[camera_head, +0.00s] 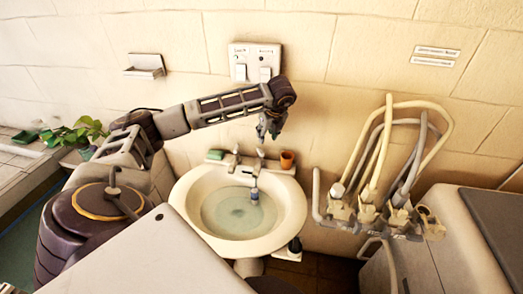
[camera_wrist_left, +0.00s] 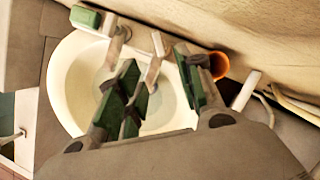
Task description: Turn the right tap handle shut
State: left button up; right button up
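The white washbasin (camera_head: 183,205) stands against the wall with water in its bowl. Two taps rise at its back: the left tap (camera_head: 234,158) and the right tap (camera_head: 259,160). In the left wrist view the right tap (camera_wrist_left: 154,62) shows between my fingers, and the left tap (camera_wrist_left: 115,45) lies to the left of them. My left gripper (camera_head: 268,133) is above the back of the basin, over the right tap, fingers pointing down. Its green-padded fingers (camera_wrist_left: 160,90) are apart and empty. I cannot tell whether they touch the handle. My right gripper is not in view.
A green sponge (camera_head: 215,154) lies on the left of the basin's back rim and a terracotta cup (camera_head: 287,159) stands on the right, close to the gripper. A small blue-and-white thing (camera_head: 254,194) shows below the right tap. Pale hoses (camera_head: 380,150) hang at the right.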

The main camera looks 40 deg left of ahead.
aim_at(261, 151)
pick_arm(q)
jog(key=p+x, duration=0.3)
jog(key=x, duration=1)
jog(key=shift+a, duration=0.1)
grip_shut()
